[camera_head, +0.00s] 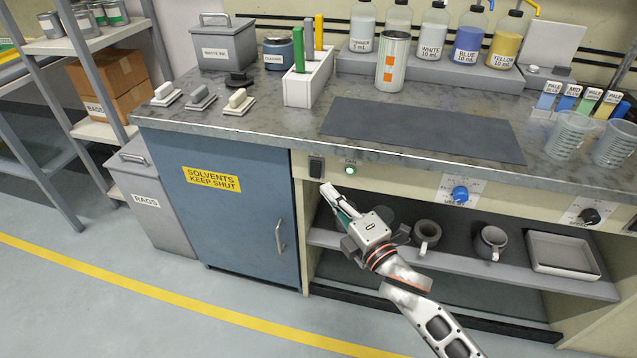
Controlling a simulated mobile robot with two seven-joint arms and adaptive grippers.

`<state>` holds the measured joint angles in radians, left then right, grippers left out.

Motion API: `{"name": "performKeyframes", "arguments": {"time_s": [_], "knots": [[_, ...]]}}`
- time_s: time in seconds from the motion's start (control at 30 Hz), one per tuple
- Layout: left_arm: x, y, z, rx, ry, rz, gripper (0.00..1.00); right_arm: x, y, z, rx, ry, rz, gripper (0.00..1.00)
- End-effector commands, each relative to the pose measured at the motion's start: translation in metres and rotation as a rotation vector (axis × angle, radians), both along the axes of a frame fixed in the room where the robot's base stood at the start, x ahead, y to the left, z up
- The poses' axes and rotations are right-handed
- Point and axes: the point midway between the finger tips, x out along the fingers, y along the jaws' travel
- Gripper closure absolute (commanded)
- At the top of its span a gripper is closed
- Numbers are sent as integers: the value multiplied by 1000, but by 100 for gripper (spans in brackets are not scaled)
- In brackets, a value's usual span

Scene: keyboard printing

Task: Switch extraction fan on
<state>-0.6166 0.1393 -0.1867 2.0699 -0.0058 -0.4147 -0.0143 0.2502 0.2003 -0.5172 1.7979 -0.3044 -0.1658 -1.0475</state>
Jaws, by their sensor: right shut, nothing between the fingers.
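A black rocker switch (316,167) is set in the cream front panel under the worktop, just right of the blue cupboard. Beside it on the right is a small round green lamp (350,170) under a tiny label that seems to read FAN. The lamp looks bright green, but I cannot tell the rocker's position for certain. My right gripper (329,191) is shut and empty. Its fingertips point up and left, just below the switch and lamp in the picture. I cannot tell the gap between fingertips and panel. My left gripper is not in view.
A blue knob (460,194) and a black knob (590,215) are farther right on the panel. The worktop edge (400,169) overhangs it. Mugs (427,232) and a tray (562,254) sit on the shelf below. The blue solvents cupboard (232,225) is closed.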

Motion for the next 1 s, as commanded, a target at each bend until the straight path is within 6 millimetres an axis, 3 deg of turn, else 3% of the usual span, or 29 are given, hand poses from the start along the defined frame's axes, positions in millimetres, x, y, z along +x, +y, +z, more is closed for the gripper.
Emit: {"name": "performKeyframes", "arguments": {"time_s": [0.23,0.83,1.0], "knots": [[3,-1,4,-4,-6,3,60,-25,-13,4,1,0,0,100],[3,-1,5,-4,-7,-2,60,-28,-14,4,3,1,0,100],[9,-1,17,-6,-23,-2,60,-42,-24,-11,93,97,-18,100]]}}
